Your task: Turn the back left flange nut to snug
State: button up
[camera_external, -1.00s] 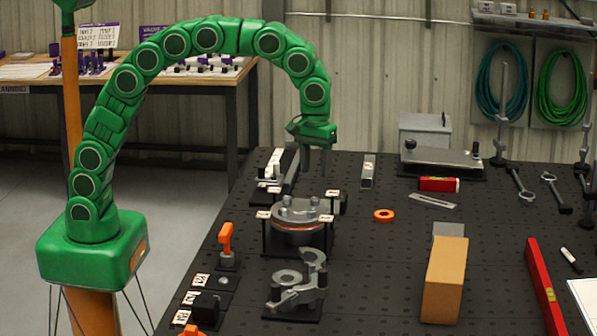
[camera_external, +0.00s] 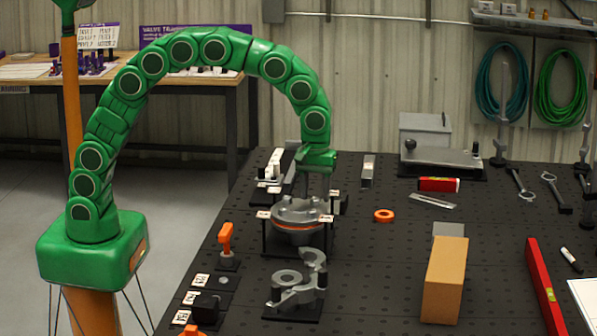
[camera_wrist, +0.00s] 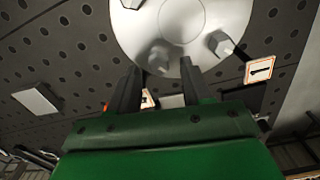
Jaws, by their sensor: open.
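The round grey flange (camera_external: 297,211) sits on a dark stand on the bench, with an orange ring under its rim. My gripper (camera_external: 317,188) points down just above its back part and hides some of its top. In the wrist view the pale flange face (camera_wrist: 185,18) fills the top, with several nuts on it. One nut (camera_wrist: 158,57) lies just beyond and between my open fingertips (camera_wrist: 158,70); contact cannot be told. Another nut (camera_wrist: 219,43) is to the right, near a tag marked 1 (camera_wrist: 261,69). I cannot tell for sure which nut is the back left one.
An orange ring (camera_external: 384,215) lies to the right, with a cardboard box (camera_external: 444,280) further forward.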

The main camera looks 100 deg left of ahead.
jog(key=shift+f, duration=0.4)
grip_shut()
